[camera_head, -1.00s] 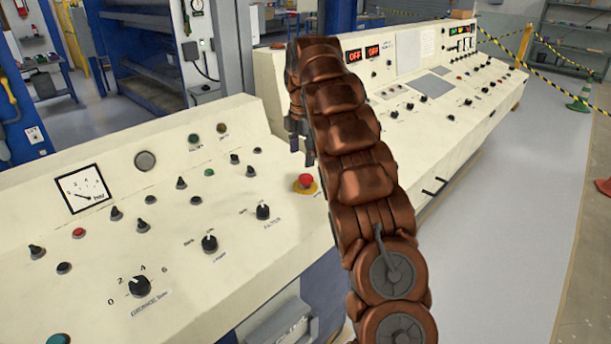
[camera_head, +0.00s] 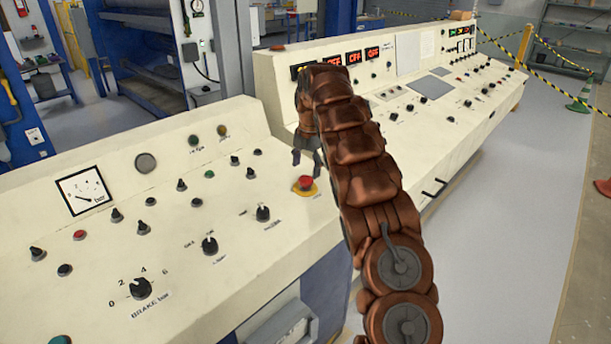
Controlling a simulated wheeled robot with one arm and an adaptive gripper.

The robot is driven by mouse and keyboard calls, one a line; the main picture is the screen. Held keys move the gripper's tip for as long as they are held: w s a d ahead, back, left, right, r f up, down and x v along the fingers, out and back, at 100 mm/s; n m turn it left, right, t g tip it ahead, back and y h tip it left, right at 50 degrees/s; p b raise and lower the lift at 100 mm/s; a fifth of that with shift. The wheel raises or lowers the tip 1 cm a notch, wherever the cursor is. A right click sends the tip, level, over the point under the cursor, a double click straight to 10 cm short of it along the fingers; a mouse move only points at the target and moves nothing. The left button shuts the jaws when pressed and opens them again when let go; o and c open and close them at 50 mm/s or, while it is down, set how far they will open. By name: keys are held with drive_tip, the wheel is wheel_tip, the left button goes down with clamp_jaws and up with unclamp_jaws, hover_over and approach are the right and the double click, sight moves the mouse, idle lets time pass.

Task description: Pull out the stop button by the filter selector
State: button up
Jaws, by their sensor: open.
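The red stop button (camera_head: 305,183) sits on a yellow base on the sloped cream console, right of the black filter selector knob (camera_head: 263,213). My gripper (camera_head: 307,160) hangs from the end of my copper-coloured arm, just above and behind the stop button in the picture. Its dark fingers point down and are apart, with nothing seen between them. I see no contact with the button, but the exact gap in depth cannot be told. The button's top and yellow base are in clear view.
The cream console (camera_head: 120,262) carries several knobs, including a brake knob (camera_head: 139,288) and a pressure gauge (camera_head: 84,191). A second console (camera_head: 465,122) with lit red displays stands behind my arm. Grey floor (camera_head: 500,230) is open at the right.

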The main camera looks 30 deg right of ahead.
sight(305, 179)
drive_tip(key=shift+w+f+p, duration=0.15)
drive_tip(key=shift+f+p, duration=0.2)
drive_tip(key=shift+f, duration=1.55)
clamp_jaws()
